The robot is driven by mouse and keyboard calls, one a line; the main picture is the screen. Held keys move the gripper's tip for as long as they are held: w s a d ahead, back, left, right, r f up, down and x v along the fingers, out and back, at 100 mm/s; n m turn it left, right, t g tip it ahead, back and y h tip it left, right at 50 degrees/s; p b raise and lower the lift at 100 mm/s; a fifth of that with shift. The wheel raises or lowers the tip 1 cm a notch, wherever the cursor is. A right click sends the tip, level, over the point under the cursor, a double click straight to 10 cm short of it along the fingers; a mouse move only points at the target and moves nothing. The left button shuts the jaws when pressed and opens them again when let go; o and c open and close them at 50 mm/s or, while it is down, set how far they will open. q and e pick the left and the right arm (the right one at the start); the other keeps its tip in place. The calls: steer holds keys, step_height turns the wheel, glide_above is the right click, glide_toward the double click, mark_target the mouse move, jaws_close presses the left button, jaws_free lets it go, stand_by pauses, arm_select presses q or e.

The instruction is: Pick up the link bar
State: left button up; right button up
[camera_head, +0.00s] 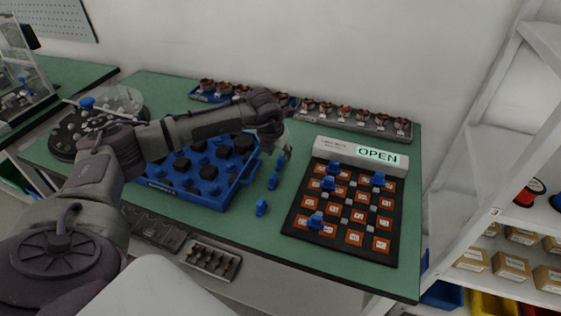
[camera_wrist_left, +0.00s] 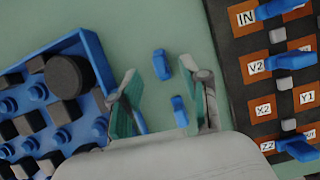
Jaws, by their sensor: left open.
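Small blue pieces that look like link bars lie loose on the green table. One (camera_head: 262,207) is in front, and another (camera_head: 273,181) is just below my left gripper (camera_head: 285,154). In the left wrist view, one blue piece (camera_wrist_left: 179,111) lies between the fingers of my open left gripper (camera_wrist_left: 167,80), nearer the right finger. A second blue piece (camera_wrist_left: 161,64) lies just beyond the fingertips. The jaws hold nothing; their height above the pieces is hard to tell. My right gripper is out of view.

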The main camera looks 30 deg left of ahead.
mark_target(280, 157)
arm_select(q)
steer(key=x, duration=0.3)
steer(key=shift+w+f+p, duration=0.1)
steer(key=shift+f+p, duration=0.25)
steer(key=shift+p, duration=0.05)
steer(key=shift+w+f, duration=0.1)
steer(key=shift+f, duration=0.15)
steer(key=shift+c, duration=0.7)
steer(key=shift+a, duration=0.1)
jaws_close()
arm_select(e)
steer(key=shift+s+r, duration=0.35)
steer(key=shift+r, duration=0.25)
